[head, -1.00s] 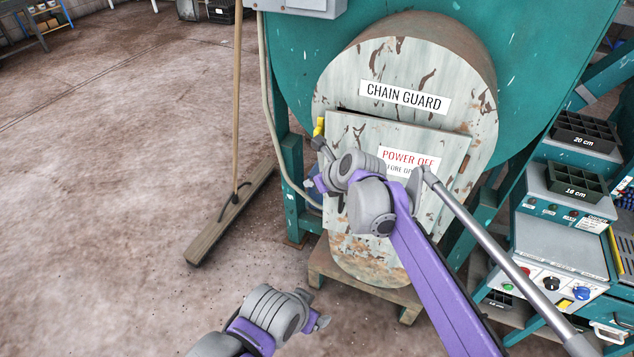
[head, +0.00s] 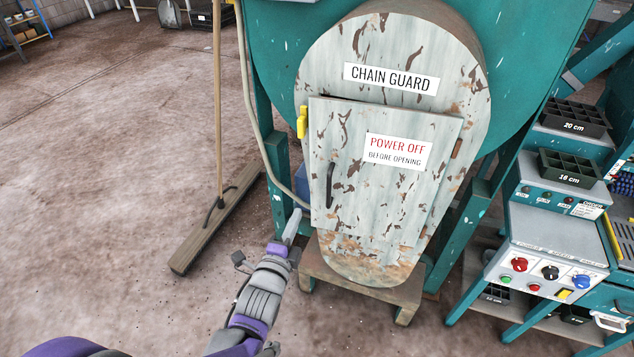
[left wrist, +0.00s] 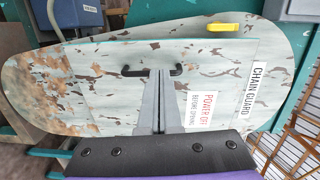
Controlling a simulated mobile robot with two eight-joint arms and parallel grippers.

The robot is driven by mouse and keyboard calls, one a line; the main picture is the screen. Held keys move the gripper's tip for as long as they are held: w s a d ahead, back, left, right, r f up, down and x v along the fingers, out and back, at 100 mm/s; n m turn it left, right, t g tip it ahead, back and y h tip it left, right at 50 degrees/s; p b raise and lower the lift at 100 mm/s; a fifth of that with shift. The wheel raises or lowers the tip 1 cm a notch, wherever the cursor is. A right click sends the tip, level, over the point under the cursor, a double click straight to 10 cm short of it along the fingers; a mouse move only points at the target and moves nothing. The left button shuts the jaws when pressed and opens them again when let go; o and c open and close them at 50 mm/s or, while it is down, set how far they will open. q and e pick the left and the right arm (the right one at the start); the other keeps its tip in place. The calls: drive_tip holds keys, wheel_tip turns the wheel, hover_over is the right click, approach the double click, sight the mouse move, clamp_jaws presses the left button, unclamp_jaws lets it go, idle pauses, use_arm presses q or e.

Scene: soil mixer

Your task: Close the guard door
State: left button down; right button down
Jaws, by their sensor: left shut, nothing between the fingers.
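The chain guard (head: 440,45) is a tall rounded housing with peeling pale paint and rust. Its guard door (head: 395,205) carries the POWER OFF sign, a black handle (head: 330,185) and hinges on the right. The door sits slightly ajar, with a dark gap along its upper left edge. A yellow latch (head: 302,122) is at the guard's left side. My left gripper (head: 292,226) is shut and empty, low and left of the door. In the left wrist view, its fingers (left wrist: 161,75) overlap the handle (left wrist: 150,71); contact cannot be told. My right gripper is out of view.
A control console (head: 555,240) with knobs and black trays (head: 573,118) stands at the right. A broom (head: 215,215) stands on the floor at the left, which is otherwise mostly open. A wooden stand (head: 360,290) sits under the guard.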

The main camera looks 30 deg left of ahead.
use_arm(q)
approach(313, 171)
drive_tip(key=shift+m, duration=0.3)
drive_tip(key=x, duration=0.7)
drive_tip(key=shift+d, duration=0.2)
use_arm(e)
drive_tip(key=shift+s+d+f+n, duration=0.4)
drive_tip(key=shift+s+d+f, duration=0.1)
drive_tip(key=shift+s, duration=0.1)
use_arm(q)
drive_tip(key=x, duration=0.3)
drive_tip(key=shift+w+a+b, duration=0.2)
drive_tip(key=shift+w+b, duration=0.15)
drive_tip(key=shift+b, duration=0.05)
drive_tip(key=shift+w+a+r, duration=0.1)
drive_tip(key=shift+w+r, duration=0.05)
drive_tip(key=shift+w, duration=0.1)
drive_tip(key=shift+r, duration=0.15)
drive_tip(key=shift+t, duration=0.3)
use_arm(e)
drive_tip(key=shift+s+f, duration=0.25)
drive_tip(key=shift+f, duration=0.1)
